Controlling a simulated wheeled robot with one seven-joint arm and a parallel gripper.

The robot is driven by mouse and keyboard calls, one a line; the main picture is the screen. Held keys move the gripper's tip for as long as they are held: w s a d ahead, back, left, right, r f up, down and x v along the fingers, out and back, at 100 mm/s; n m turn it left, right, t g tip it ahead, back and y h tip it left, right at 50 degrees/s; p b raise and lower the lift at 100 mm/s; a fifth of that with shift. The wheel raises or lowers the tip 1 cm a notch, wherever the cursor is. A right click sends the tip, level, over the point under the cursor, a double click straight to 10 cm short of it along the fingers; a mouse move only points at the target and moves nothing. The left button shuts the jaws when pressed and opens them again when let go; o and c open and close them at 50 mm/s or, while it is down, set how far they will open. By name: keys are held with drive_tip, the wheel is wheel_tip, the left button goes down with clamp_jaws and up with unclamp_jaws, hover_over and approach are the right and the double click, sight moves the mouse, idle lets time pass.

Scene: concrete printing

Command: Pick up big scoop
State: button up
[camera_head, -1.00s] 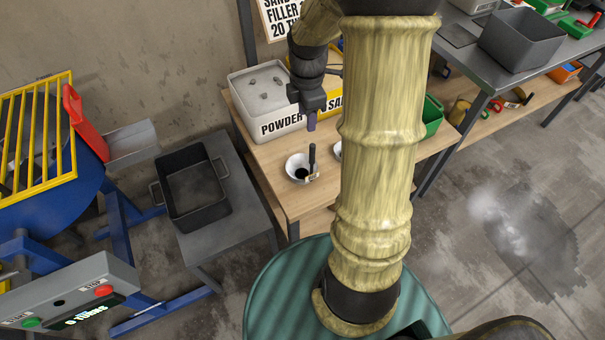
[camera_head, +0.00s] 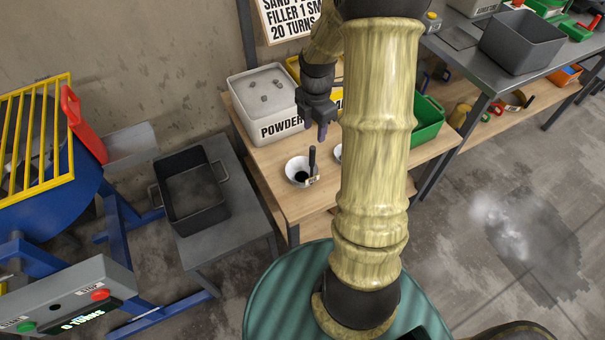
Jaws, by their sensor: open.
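A scoop with a dark upright handle (camera_head: 312,158) stands in a white bowl (camera_head: 294,164) on the wooden table. Its handle leans slightly and a small pale label shows near its foot. A second white bowl (camera_head: 338,152) is mostly hidden behind my arm, so I cannot tell what it holds or which scoop is the big one. My gripper (camera_head: 322,132) is open and empty, pointing down above the table. It is apart from the handle, a little above it and to its right in the picture.
A white powder box (camera_head: 247,110) stands behind the bowls, with a yellow sand box (camera_head: 293,66) beside it and a green bin (camera_head: 430,125) to the right. A black tray (camera_head: 192,190) sits on a lower grey table at left. My arm blocks the table's middle.

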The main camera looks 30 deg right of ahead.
sight(313, 155)
wheel_tip(313, 155, down, 7)
drive_tip(key=shift+r, duration=0.1)
idle(0.3)
drive_tip(key=shift+w+a+f, duration=0.1)
drive_tip(key=shift+f, duration=2.55)
clamp_jaws()
